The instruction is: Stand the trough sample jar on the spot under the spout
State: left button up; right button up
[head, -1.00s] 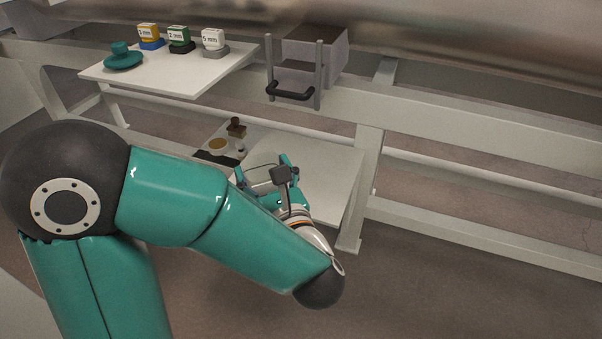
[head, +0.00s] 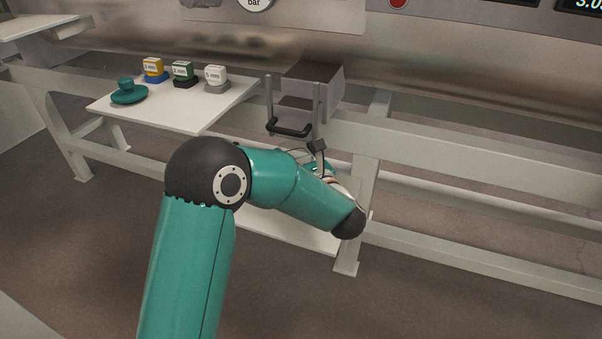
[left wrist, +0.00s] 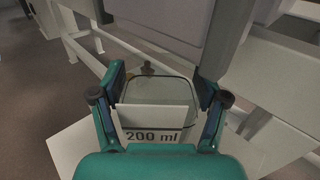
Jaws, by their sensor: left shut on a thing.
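In the left wrist view my left gripper (left wrist: 160,88) is shut on the clear sample jar (left wrist: 155,118), its fingers on either side. The jar carries a white label reading "200 ml". In the head view the left gripper (head: 317,166) is mostly behind my own forearm, and the jar cannot be made out there. A grey box-like part (head: 312,83), perhaps the spout, hangs under the tank, with an upright frame and black handle (head: 290,129) in front. The gripper is just below and right of this handle in the picture. I cannot make out the spot for the jar.
A white upper shelf (head: 190,107) holds a teal lidded piece (head: 129,92) and yellow, green and white labelled blocks (head: 183,73). A white lower shelf (head: 290,228) is partly behind my arm. Pale frame beams (head: 470,160) and a leg stand close to the gripper.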

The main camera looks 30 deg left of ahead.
pick_arm(q)
jog(key=shift+w+a+f+b, duration=0.1)
jog(key=shift+w+f+b, duration=0.15)
jog(key=shift+f, duration=0.2)
jog(key=shift+w+a+f+b, duration=0.1)
jog(key=shift+w+f, duration=0.2)
jog(key=shift+f, duration=0.1)
notch_tip(320, 180, down, 5)
jog(key=shift+f+b, duration=0.2)
jog(key=shift+b, duration=0.9)
jog(key=shift+w, duration=0.15)
jog(key=shift+f, duration=0.1)
jog(key=o, duration=1.3)
